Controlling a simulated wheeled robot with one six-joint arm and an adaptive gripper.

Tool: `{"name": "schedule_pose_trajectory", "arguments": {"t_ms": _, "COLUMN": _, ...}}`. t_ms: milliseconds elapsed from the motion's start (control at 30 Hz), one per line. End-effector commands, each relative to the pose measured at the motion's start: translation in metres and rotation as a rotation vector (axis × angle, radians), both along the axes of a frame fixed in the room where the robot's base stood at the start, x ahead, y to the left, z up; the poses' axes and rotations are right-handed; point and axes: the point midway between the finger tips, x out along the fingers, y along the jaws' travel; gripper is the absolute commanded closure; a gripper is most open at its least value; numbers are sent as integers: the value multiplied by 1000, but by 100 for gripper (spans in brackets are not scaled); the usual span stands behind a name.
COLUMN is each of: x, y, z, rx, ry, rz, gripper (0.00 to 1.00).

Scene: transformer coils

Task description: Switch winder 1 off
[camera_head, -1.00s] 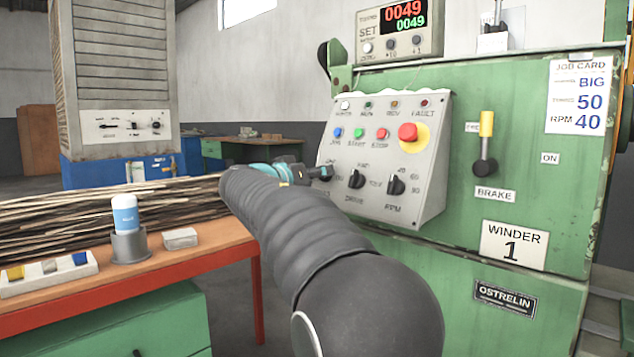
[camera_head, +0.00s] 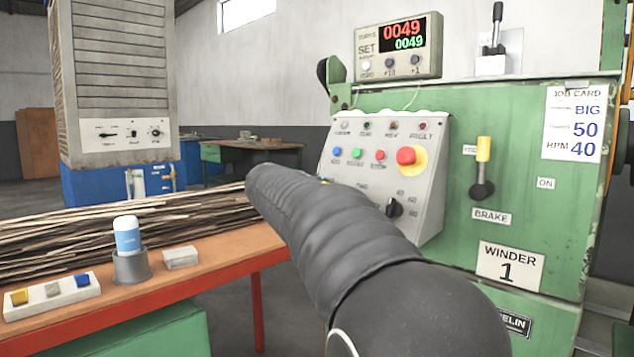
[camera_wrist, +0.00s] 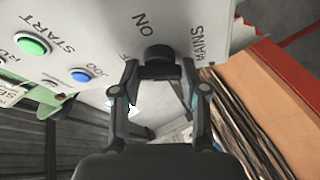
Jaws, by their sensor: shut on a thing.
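Winder 1's sloped grey control panel (camera_head: 435,140) is on the green machine at right. In the wrist view, my gripper (camera_wrist: 160,70) is shut on the black MAINS knob (camera_wrist: 159,54), with a finger on each side. The ON label (camera_wrist: 145,22) shows beside the knob; the OFF label is partly covered. I cannot tell where the knob points. In the head view my arm hides the knob, my gripper and the DRIVE knob. The RPM knob (camera_head: 395,207) shows right of my arm. The top-left panel lamp (camera_head: 344,126) looks grey and unlit.
The counter (camera_head: 403,35) reads 0049. An orange bench (camera_head: 215,262) at left holds a can in a cup (camera_head: 131,266) and a switch block (camera_head: 50,297).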

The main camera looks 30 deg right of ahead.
Motion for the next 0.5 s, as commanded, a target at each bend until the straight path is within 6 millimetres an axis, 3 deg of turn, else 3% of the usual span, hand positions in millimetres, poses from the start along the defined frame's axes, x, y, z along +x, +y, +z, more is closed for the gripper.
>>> {"name": "schedule_pose_trajectory", "arguments": {"t_ms": 500, "x": 0, "y": -1, "z": 2, "rx": -87, "ry": 244, "rz": 103, "gripper": 92}}
